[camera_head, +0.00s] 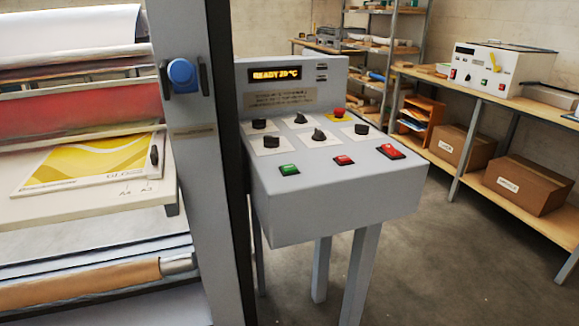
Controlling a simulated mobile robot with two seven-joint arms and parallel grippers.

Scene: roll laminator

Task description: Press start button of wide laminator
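The wide laminator (205,190) stands at the left, with a grey upright, red and white rollers and a blue knob (181,72). Its grey control console (335,205) is at the centre. The console's display (275,73) reads "READY 20 °C". A green button (289,170) sits at the front left of the panel. A red button (344,160) and a larger red switch (391,151) are to its right. Neither of my grippers is in view.
A yellow and white printed sheet (90,165) lies on the laminator's feed table. A wooden bench (500,115) at the right holds a smaller white machine (490,68), with cardboard boxes (520,184) below. The floor (450,260) between console and bench is clear.

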